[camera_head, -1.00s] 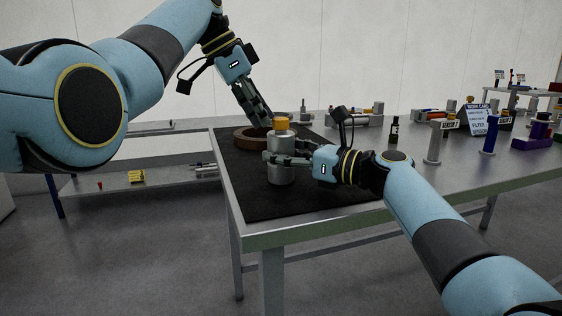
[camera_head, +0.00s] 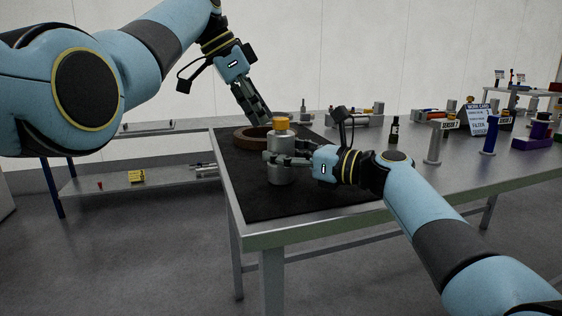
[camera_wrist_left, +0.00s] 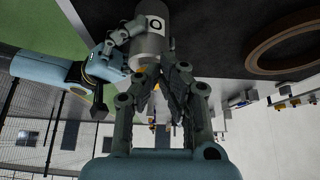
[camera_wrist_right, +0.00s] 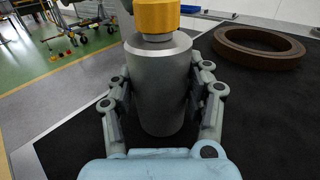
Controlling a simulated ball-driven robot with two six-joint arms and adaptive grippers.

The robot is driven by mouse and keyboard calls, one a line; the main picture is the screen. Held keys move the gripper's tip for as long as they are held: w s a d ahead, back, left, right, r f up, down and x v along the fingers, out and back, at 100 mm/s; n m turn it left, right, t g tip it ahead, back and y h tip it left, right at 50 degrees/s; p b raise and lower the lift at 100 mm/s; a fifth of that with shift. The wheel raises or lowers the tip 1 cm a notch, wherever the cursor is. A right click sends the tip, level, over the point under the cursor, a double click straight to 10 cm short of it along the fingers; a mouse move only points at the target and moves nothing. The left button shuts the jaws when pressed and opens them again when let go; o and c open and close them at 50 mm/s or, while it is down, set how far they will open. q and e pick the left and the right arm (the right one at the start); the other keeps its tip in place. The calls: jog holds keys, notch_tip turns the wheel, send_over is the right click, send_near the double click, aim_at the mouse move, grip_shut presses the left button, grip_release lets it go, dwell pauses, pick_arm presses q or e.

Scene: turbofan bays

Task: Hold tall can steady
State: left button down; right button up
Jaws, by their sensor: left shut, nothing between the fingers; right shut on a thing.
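The tall can (camera_head: 281,172) is a grey metal cylinder with an orange-yellow cap. It stands upright on the black mat (camera_head: 262,205) near the table's left end. My right gripper (camera_head: 275,159) is shut on the can's body from the right. In the right wrist view the can (camera_wrist_right: 160,85) sits between its fingers, with the cap above them. My left gripper (camera_head: 264,116) is shut and empty, above and behind the can. In the left wrist view the can (camera_wrist_left: 152,40) appears just beyond the left fingertips (camera_wrist_left: 157,72); I cannot tell whether they touch it.
A brown ring (camera_head: 243,138) lies on the mat behind the can; it also shows in the right wrist view (camera_wrist_right: 258,45). A small dark bottle (camera_head: 394,130), a grey post (camera_head: 433,145) and a blue post (camera_head: 489,139) stand farther right. The mat's front part is clear.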

aim_at(281, 124)
pick_arm(q)
notch_tip(281, 124, up, 6)
jog(key=shift+a, duration=0.25)
dwell(0.5)
jog(key=shift+s+d+f, duration=0.25)
jog(key=shift+s+f, duration=0.2)
jog(key=shift+f, duration=0.55)
jog(key=shift+s+d+f, duration=0.25)
jog(key=shift+s+f, duration=0.15)
jog(key=shift+f, duration=0.65)
jog(key=shift+s+d+f, duration=0.25)
jog(key=shift+s+f, duration=0.2)
jog(key=shift+f, duration=0.55)
jog(key=shift+w+d, duration=0.35)
jog(key=shift+d, duration=0.1)
